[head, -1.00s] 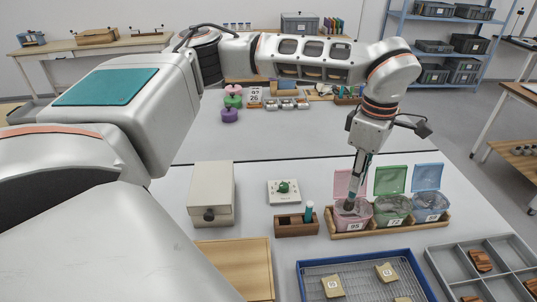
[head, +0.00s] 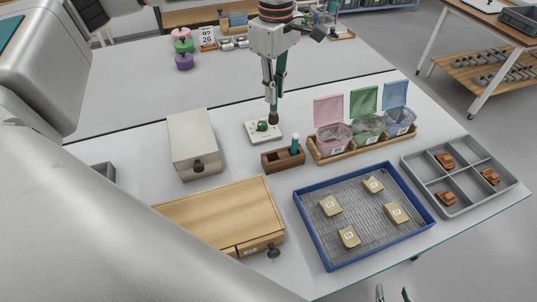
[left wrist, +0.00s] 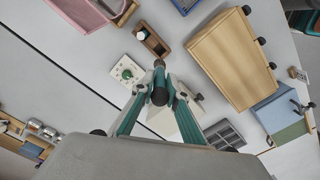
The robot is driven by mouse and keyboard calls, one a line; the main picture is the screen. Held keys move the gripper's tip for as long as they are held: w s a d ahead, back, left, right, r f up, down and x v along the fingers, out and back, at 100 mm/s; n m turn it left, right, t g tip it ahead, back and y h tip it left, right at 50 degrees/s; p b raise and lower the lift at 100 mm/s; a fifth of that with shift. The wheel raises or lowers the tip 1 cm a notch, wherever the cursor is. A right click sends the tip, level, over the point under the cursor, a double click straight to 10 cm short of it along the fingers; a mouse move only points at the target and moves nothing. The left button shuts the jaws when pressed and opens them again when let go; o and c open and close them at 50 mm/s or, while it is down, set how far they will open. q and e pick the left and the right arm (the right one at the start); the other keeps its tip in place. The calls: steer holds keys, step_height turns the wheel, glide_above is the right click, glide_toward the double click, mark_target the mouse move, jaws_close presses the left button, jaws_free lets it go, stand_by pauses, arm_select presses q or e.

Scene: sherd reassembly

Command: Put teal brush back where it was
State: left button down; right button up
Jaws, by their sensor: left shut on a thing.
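My left gripper (head: 273,98) is shut on the teal brush (head: 281,72), which hangs upright with its dark head down. In the head view the dark head shows beside the green knob of a white device, behind the brown wooden holder (head: 270,163). I cannot tell its height exactly. A teal item with a white top (head: 295,143) stands in the holder's right part; the left part looks empty. My right gripper (head: 393,294) shows only its parted fingertips at the bottom edge.
The white device (head: 254,134) and a beige box (head: 193,143) lie left of the holder. Pink, green and blue lidded bins (head: 332,138) stand open at its right. A blue-rimmed tray (head: 313,238) with several tan sherds and a grey divided tray (head: 443,207) lie in front.

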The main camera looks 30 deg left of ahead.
mark_target(274, 113)
arm_select(q)
step_height(274, 113, down, 19)
steer(key=shift+r, duration=0.2)
stand_by(0.3)
steer(key=shift+f, duration=0.2)
steer(key=c, duration=2)
jaws_free()
step_height(274, 113, up, 12)
steer(key=shift+r, duration=0.2)
